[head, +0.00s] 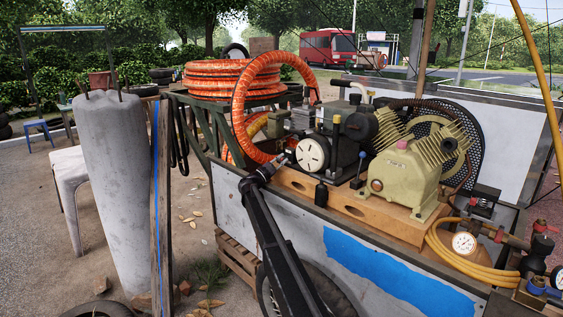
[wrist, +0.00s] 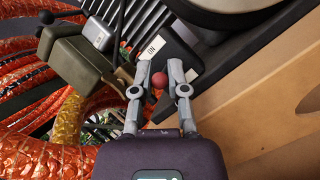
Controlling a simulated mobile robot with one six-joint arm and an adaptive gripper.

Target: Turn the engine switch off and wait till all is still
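In the wrist view, a small red round knob (wrist: 159,80) lies between the two fingers of my gripper (wrist: 160,68). The fingers stand apart, with a narrow gap seeming to show on each side of the knob. Just beyond the fingertips is a dark box (wrist: 178,50) with a white label (wrist: 153,47) that seems to read "ON". I cannot tell the switch's position. In the head view, my gripper (head: 282,160) is at the left side of the black engine (head: 345,145), close to its white round cover (head: 312,154). The knob is not clear there.
Orange hose (head: 238,76) is coiled left of the engine, and its loops (wrist: 30,100) run close to my gripper. The cream compressor (head: 405,175) stands right of the engine on a wooden base (head: 345,207). A concrete post (head: 117,190) stands at left.

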